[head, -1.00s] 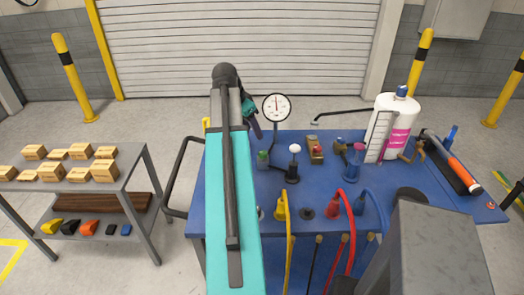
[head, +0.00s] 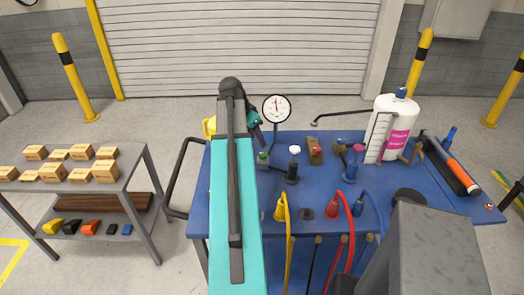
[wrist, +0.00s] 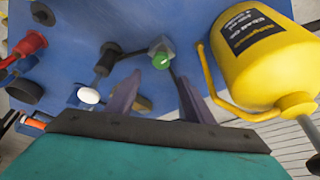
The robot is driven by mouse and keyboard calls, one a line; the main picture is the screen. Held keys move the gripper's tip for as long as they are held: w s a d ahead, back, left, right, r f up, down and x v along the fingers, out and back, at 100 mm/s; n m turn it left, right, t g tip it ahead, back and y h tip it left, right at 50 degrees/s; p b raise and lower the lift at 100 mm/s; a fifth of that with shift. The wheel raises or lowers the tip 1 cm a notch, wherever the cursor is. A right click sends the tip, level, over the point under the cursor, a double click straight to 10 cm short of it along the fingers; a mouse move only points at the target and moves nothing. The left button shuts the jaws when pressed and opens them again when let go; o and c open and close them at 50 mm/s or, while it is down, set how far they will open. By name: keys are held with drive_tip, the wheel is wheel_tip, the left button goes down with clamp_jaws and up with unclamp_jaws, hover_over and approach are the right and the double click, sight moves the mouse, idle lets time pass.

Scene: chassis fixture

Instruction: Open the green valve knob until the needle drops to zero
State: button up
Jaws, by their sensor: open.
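The green valve knob (head: 262,156) sits upright on the blue bench, just right of my arm in the head view. In the wrist view the knob (wrist: 160,60) shows as a bright green top on a darker block, a little beyond the gap between my fingers. My gripper (wrist: 160,98) is open and empty, with a purple-grey finger on each side. It does not visibly touch the knob. The gauge (head: 276,108) stands behind the knob on a thin post, with a white face and a needle pointing roughly straight up. Its numbers are too small to read.
A white-topped knob (head: 294,150) stands close right of the green one. It also shows in the wrist view (wrist: 88,96). A yellow container (wrist: 262,58) with a pipe is close by the right finger. Red and yellow hoses and a white bottle (head: 398,118) are farther right.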

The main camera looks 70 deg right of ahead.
sight(264, 153)
drive_tip(key=shift+p+x, duration=1.4)
drive_tip(key=shift+x, duration=3.25)
drive_tip(key=shift+a, duration=0.1)
